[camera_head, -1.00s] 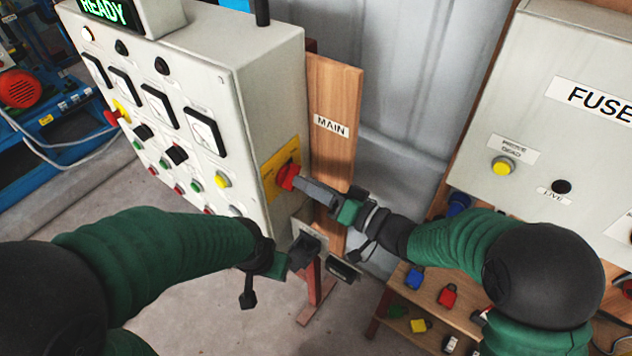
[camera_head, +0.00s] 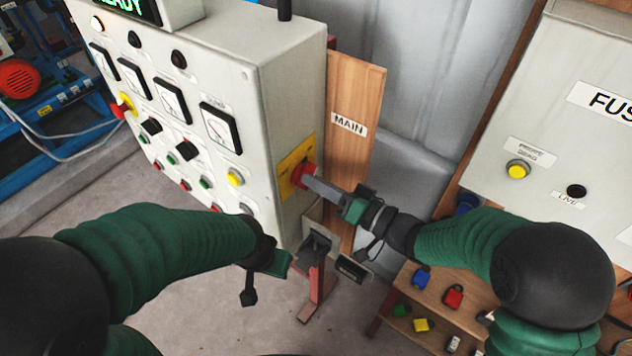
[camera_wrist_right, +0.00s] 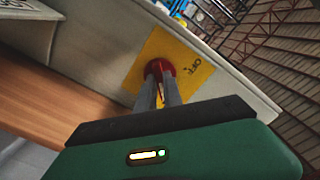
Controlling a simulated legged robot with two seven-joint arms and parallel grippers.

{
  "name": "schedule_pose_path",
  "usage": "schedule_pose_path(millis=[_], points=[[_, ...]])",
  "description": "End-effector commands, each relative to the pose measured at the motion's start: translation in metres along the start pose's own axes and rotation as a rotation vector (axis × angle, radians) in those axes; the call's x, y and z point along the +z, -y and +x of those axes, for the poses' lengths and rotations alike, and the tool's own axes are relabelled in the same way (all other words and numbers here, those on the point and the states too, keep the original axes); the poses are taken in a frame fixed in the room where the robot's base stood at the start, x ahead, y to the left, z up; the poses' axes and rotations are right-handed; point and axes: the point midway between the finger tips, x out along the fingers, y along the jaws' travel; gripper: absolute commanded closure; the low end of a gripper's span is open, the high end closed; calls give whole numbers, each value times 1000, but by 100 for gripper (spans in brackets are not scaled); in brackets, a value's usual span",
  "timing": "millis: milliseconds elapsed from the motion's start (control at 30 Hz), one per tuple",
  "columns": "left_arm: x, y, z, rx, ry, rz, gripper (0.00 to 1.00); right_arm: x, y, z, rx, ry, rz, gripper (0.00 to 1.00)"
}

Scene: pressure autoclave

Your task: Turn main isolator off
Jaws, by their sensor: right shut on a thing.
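The main isolator is a red rotary knob (camera_head: 303,174) on a yellow plate (camera_head: 287,184) on the right side of the grey control cabinet (camera_head: 270,110). In the right wrist view the red knob (camera_wrist_right: 158,68) sits on the yellow plate (camera_wrist_right: 190,72), which carries an "OFF" mark. My right gripper (camera_head: 312,182) is shut on the knob, its fingers hiding part of it; it also shows in the right wrist view (camera_wrist_right: 159,84). My left gripper (camera_head: 295,258) is below the knob, in front of the cabinet's lower corner; its fingers are too unclear to judge.
A wooden board with a "MAIN" label (camera_head: 349,124) stands beside the cabinet. A grey fuse box (camera_head: 545,90) is at the right. Coloured padlocks, one of them red (camera_head: 453,296), lie on a wooden shelf (camera_head: 432,283) below it.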

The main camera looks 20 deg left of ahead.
Motion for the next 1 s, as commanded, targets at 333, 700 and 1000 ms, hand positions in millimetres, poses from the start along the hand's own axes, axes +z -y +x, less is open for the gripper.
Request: schedule_pose_path(millis=[333, 700, 1000], points=[[5, 0, 20, 0, 0, 0, 100, 0, -5, -2, 8, -6, -194, 100], [12, 0, 53, 0, 0, 0, 100, 1, -5, -2, 9, -5, -541, 100], [20, 0, 83, 0, 0, 0, 100, 2, -5, -2, 10, -4, -827, 100]])
